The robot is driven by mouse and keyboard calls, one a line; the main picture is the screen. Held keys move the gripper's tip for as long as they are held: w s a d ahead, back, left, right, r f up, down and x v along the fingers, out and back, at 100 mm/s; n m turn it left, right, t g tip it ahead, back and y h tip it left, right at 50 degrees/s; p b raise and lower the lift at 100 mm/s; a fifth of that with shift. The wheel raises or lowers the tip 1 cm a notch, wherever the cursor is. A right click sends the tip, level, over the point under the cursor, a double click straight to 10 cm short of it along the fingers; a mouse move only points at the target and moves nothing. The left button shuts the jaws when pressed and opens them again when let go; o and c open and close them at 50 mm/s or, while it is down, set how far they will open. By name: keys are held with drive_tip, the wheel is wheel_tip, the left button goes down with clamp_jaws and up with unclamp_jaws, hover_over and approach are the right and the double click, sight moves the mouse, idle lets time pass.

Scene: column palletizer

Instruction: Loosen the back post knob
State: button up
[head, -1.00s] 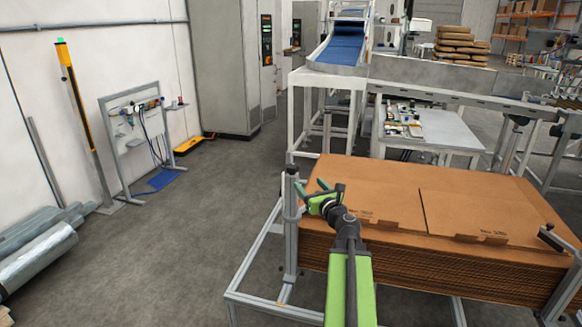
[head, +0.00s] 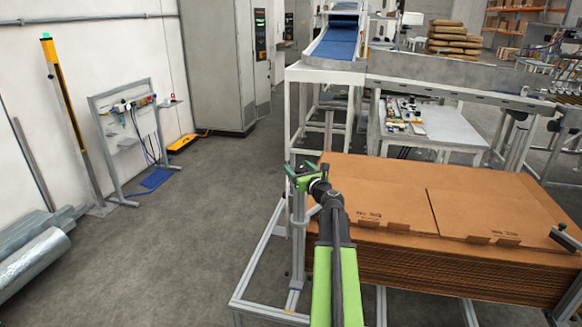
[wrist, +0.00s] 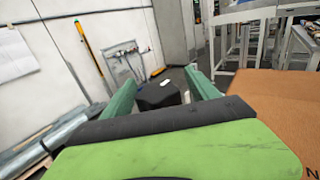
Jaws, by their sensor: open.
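The back post (head: 298,235) is an upright grey metal profile at the left corner of the cardboard stack. My gripper (head: 300,170) is at the top of this post, with its green fingers open. The wrist view shows a black knob (wrist: 157,96) between the two spread fingers of my gripper (wrist: 160,78). The fingers stand on either side of it, and I see no clear contact. In the head view the knob is mostly hidden by the gripper.
The stack of brown cardboard sheets (head: 400,185) lies right of the post on a grey frame. Another post with a black top (head: 565,237) stands at its right edge. A conveyor (head: 340,45) is behind.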

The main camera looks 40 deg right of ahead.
drive_tip(key=shift+a, duration=0.1)
drive_tip(key=shift+w, duration=0.15)
drive_tip(key=c, duration=1.4)
